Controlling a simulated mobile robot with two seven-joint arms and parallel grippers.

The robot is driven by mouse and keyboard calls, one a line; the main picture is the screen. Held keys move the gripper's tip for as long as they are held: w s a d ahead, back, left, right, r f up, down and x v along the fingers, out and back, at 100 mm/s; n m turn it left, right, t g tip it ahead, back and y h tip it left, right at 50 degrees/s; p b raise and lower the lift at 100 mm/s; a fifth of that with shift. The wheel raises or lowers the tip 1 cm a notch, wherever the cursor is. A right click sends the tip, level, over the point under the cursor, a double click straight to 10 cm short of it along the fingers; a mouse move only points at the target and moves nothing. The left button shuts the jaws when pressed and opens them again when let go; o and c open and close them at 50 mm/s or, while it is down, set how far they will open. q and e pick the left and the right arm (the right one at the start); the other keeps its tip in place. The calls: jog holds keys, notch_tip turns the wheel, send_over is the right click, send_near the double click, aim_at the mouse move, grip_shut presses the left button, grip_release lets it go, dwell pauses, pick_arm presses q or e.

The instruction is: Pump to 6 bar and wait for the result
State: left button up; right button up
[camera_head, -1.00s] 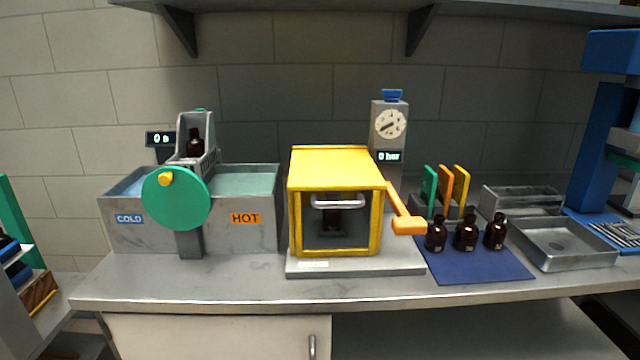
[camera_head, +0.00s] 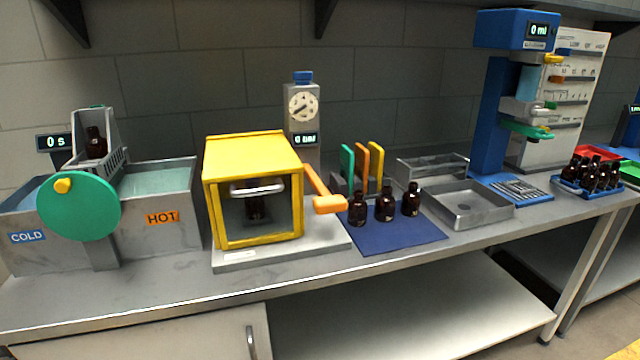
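The yellow pressure chamber (camera_head: 252,143) stands on a grey base on the bench, its front door with a grey handle (camera_head: 257,188) looking closed. A dark bottle (camera_head: 256,207) shows dimly inside. The orange pump lever (camera_head: 328,203) slants down on the chamber's right side. Behind it, the grey gauge column (camera_head: 302,105) carries a round dial and a display (camera_head: 305,139) that appears to read 0 bar. Neither of my grippers is in view.
Three amber bottles (camera_head: 385,206) stand on a blue mat (camera_head: 420,236), with green, orange and yellow cards behind. At left is the cold and hot bath (camera_head: 170,190) with a green wheel (camera_head: 78,206). Right are a metal tray (camera_head: 470,208), a blue filling machine (camera_head: 490,110) and a bottle rack (camera_head: 590,190).

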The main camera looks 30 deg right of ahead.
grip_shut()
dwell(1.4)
